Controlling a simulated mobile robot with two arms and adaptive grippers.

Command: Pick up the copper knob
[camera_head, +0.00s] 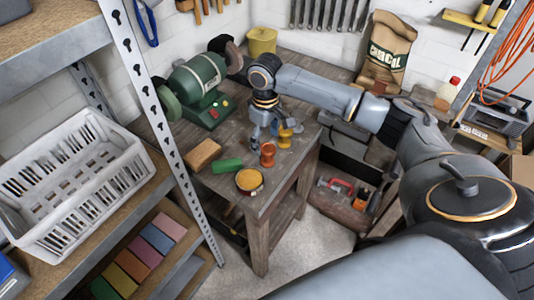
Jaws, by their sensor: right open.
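The copper knob (267,154) stands upright on the wooden workbench (225,181), near its right front part. A yellow-orange knob-like piece (285,139) stands just behind it and to the right. My right gripper (266,138) points down over the bench, just behind and above the copper knob. It is open, and I see nothing held in it. Its fingers are small in the picture, and I cannot tell whether they touch either piece. My left gripper is not in view.
A green block (228,165), a wooden block (202,154) and a round tin with orange contents (249,181) lie near the knob. A green bench grinder (199,85) and a yellow pot (262,41) stand behind. A shelf with a white crate (75,180) is at left.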

